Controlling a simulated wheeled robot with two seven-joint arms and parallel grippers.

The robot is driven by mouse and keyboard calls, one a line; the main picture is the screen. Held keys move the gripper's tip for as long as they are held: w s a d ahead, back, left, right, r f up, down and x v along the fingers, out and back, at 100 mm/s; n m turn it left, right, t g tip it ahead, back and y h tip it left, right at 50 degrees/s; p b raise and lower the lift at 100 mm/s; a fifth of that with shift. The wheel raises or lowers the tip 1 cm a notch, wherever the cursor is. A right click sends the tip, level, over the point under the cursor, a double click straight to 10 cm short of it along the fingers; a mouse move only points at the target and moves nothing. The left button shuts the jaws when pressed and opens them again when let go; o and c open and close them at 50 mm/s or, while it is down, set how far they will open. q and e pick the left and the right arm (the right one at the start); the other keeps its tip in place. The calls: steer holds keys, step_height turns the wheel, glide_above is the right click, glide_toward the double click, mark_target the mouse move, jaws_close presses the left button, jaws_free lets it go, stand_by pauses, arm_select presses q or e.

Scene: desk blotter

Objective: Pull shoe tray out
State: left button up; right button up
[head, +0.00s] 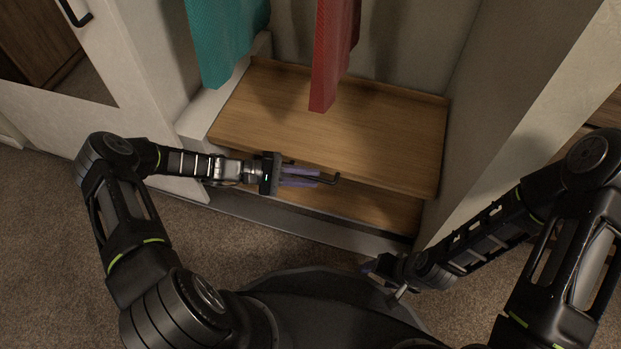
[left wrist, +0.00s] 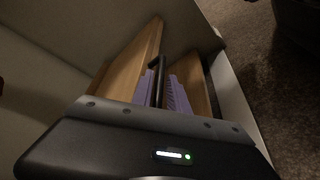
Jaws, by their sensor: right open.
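The shoe tray (head: 385,130) is a wooden board with a raised back rim, low in the closet. A black bar handle (head: 336,179) is at its front edge. My left gripper (head: 303,176) is at this handle, its purple fingers on both sides of the bar with little gap. In the left wrist view the handle (left wrist: 162,66) runs between the purple fingers, beside the wooden tray (left wrist: 128,62). The contact itself is partly hidden. My right gripper (head: 371,268) is open and empty, low in front of the closet's right side, away from the tray.
A teal garment (head: 228,40) and a red garment (head: 333,50) hang above the tray. A lower wooden surface (head: 385,208) shows beneath its front. The closet's right wall (head: 490,110) and a white door (head: 130,60) flank it. Carpet (head: 235,240) lies in front.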

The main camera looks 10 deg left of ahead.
arm_select(q)
steer(key=shift+w+d, duration=0.1)
steer(key=shift+d, duration=0.25)
steer(key=shift+c, duration=0.4)
jaws_close()
steer(key=shift+f, duration=0.1)
stand_by(0.8)
